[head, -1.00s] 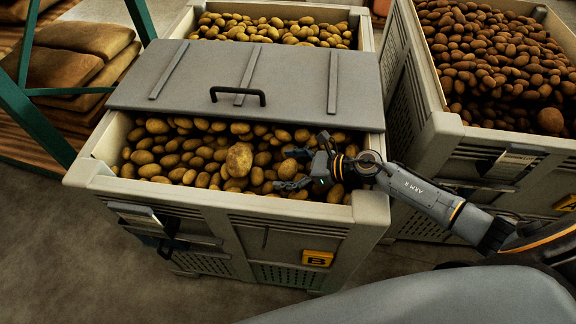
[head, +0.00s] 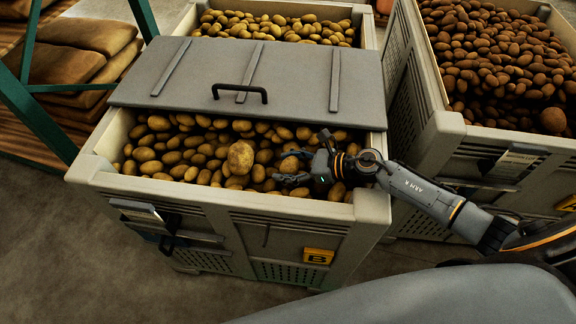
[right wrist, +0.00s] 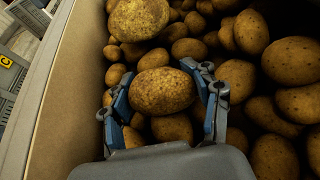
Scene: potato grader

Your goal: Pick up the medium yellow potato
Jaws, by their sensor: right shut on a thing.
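The medium yellow potato (right wrist: 162,91) sits between the two blue-grey fingers of my right gripper (right wrist: 166,102) in the right wrist view. The fingers are shut on its left and right sides. In the head view my right gripper (head: 289,167) is low over the potatoes in the front bin, with the held potato (head: 290,164) between its fingers. I cannot tell whether it still touches the potatoes around it. My left gripper is not in view.
The front bin (head: 225,196) has its grey lid (head: 290,82) slid partly back. A larger pale potato (head: 240,158) lies left of the gripper, and shows in the wrist view (right wrist: 138,17). The bin wall (right wrist: 70,95) is close by. A brown-potato bin (head: 470,135) stands right.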

